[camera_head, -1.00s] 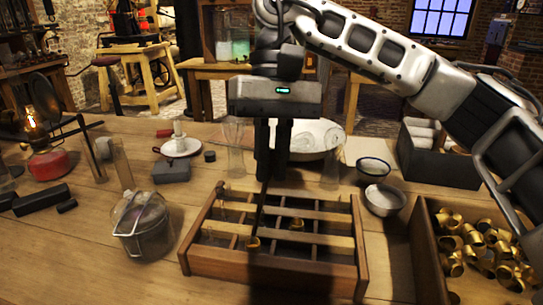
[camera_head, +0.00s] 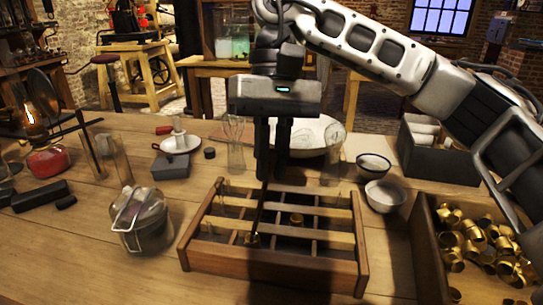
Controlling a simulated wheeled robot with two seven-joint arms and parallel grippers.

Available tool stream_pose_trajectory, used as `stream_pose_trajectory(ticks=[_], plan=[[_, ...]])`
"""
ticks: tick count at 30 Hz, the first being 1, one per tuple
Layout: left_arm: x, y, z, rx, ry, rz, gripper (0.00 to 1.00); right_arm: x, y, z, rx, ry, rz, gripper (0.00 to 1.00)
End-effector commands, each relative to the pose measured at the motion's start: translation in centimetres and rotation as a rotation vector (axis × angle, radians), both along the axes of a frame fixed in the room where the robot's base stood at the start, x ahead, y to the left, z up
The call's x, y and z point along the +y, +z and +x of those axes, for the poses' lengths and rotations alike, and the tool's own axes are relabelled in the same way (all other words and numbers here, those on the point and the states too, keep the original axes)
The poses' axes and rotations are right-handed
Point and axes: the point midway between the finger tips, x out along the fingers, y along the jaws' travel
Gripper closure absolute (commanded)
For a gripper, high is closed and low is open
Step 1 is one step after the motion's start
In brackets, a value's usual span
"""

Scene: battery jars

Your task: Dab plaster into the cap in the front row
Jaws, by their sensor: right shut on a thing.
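A wooden rack (camera_head: 285,268) with several compartments stands on the table. One small brass cap (camera_head: 252,240) sits in its front row, left of the middle. Another brass cap (camera_head: 296,219) sits farther back in the rack. My right gripper (camera_head: 271,178) is above the back of the rack, pointing down. It is shut on a thin dark tool (camera_head: 260,212), which slants down and left. The tool's lower end is at the front-row cap; I cannot tell whether it touches the cap or carries plaster. My left gripper is not in view.
A brown crate (camera_head: 425,258) of loose brass caps (camera_head: 470,245) stands at the right. The front left table is clear.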

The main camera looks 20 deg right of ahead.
Motion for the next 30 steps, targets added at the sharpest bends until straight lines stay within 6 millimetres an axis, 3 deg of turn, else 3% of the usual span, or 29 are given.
stream_pose_trajectory(ticks=[30], plan=[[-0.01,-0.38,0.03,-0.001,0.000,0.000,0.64,0.01,-0.55,-0.01,0.000,0.000,0.000,1.00]])
